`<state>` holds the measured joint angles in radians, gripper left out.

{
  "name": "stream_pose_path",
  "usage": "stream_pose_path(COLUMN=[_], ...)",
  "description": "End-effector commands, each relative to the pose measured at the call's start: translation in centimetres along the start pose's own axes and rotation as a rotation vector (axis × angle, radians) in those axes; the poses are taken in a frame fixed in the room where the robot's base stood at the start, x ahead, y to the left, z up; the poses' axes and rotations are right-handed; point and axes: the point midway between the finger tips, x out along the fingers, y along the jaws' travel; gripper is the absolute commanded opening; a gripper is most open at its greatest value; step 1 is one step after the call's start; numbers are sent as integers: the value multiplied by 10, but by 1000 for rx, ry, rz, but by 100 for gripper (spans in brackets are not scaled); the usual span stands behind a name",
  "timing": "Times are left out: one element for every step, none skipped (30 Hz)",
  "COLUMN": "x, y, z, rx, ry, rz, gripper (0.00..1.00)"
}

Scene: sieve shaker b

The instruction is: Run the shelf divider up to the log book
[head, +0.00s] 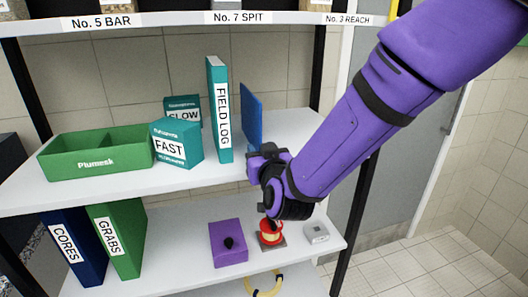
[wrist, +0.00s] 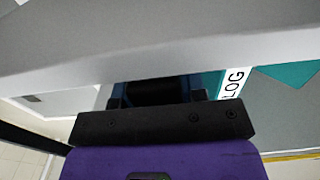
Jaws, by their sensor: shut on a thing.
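The shelf divider is a thin blue upright panel (head: 250,112) on the middle shelf, to the right of the log book. The log book is a teal upright binder (head: 219,112) labelled FIELD LOG. A gap of bare shelf shows between them. My gripper (head: 260,158) is at the divider's front lower edge and shut on it; the arm hides part of the contact.
Left of the log book stand teal boxes marked SLOW (head: 183,106) and FAST (head: 176,143) and a green bin (head: 95,164). The lower shelf holds binders, a purple block (head: 228,243) and a red item (head: 271,232). An upper shelf (head: 180,20) hangs above.

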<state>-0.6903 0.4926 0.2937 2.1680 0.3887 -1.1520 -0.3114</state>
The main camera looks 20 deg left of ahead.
Motion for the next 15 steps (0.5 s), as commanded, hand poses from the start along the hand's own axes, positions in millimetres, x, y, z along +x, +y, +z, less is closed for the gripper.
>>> stream_pose_path(x=[0, 0, 0, 0, 0, 0, 0, 0, 0, 0, 0, 0, 0, -1, -3], y=[0, 0, 0, 0, 0, 0, 0, 0, 0, 0, 0, 0, 0, 0, 0], z=[0, 0, 0, 0, 0, 0, 0, 0, 0, 0, 0, 0, 0, 0, 0], rx=[0, 0, 0, 0, 0, 0, 0, 0, 0, 0, 0, 0, 0, 0, 0], ry=[-1, -1, -1, -1, -1, -1, 0, 0, 0, 0, 0, 0, 0, 0, 0], rz=[-1, -1, -1, -1, -1, -1, -1, -1, -1, -1, -1, -1, -1, -1, -1], gripper=[0, 43, 52, 59, 64, 64, 64, 64, 64, 64, 64, 64, 64, 64, 64])
